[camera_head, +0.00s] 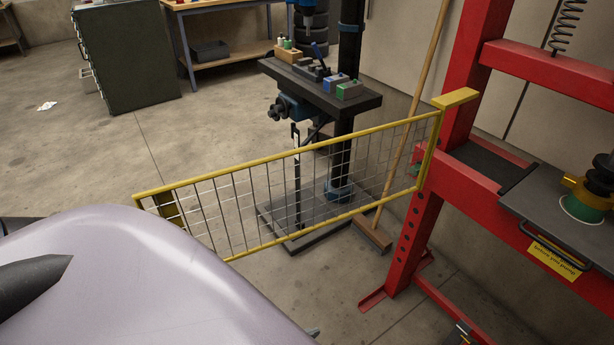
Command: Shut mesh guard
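The mesh guard (290,190) is a yellow frame with thin grey wire mesh. Its right end meets the upright of the red press frame (465,85), beside a short yellow bracket (455,99). The guard stands swung out from the press, reaching left across the picture, so it is open. Its lower left corner is hidden behind a large pale lilac surface in the foreground. I make out neither of my grippers in this view. A dark pointed piece shows at the left edge, but I cannot tell what it is.
A drill press table (325,92) with small blocks and tools stands behind the guard. A broom (405,135) leans behind the guard's right end. The press bed (565,225) holds a yellow and green part (587,200). A dark green cabinet (125,55) stands back left; the floor before it is mostly clear.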

